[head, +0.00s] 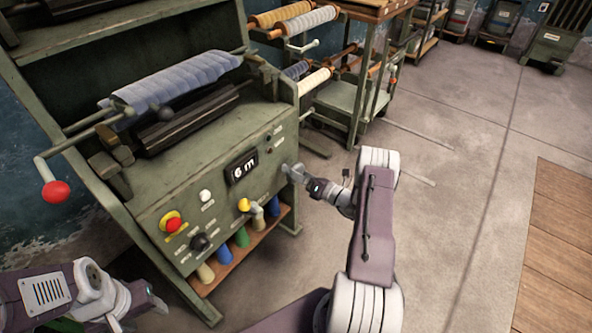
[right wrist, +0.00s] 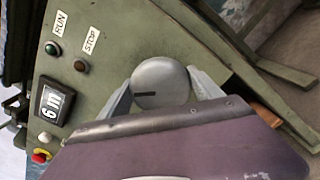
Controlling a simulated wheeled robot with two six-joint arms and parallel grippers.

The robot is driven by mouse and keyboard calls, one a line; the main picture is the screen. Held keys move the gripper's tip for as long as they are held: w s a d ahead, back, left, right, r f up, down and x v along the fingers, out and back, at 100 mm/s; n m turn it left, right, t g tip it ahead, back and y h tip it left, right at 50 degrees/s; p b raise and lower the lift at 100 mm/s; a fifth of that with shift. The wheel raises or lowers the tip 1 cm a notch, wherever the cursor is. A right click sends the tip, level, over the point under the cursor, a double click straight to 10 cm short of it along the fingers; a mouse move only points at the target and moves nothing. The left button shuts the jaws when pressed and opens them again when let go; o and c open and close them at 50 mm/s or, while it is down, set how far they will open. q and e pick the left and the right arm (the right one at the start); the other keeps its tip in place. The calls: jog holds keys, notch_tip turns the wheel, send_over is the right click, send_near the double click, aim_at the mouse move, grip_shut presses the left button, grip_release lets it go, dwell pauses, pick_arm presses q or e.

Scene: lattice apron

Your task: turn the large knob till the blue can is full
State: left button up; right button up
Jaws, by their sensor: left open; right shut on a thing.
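The large knob is a round grey disc with a dark slot mark; it shows in the right wrist view (right wrist: 162,76). My right gripper (head: 292,171) is shut on it at the right end of the green machine's front panel, one finger on each side in the wrist view. A blue can-like piece (head: 241,238) stands among several coloured ones on the low shelf under the panel; I cannot see how full it is. Another bluish one (head: 273,207) stands further right. The display (head: 242,167) reads "6 m". My left gripper (head: 150,299) is open and empty at lower left.
The panel also has a red-and-yellow button (head: 173,224), a black knob (head: 200,242), a yellow knob (head: 244,205) and a white button (head: 206,196). A crank with a red ball (head: 55,191) sticks out at left.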

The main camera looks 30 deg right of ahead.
jog(key=m+p, duration=0.1)
jog(key=m, duration=0.2)
jog(key=shift+m, duration=0.4)
jog(key=m, duration=0.3)
jog(key=shift+m+p, duration=0.3)
jog(key=m, duration=0.6)
jog(key=shift+f+p, duration=0.2)
jog(key=shift+p, duration=0.15)
jog(key=shift+m, duration=0.4)
jog(key=o, duration=1.4)
jog(key=shift+s, duration=0.1)
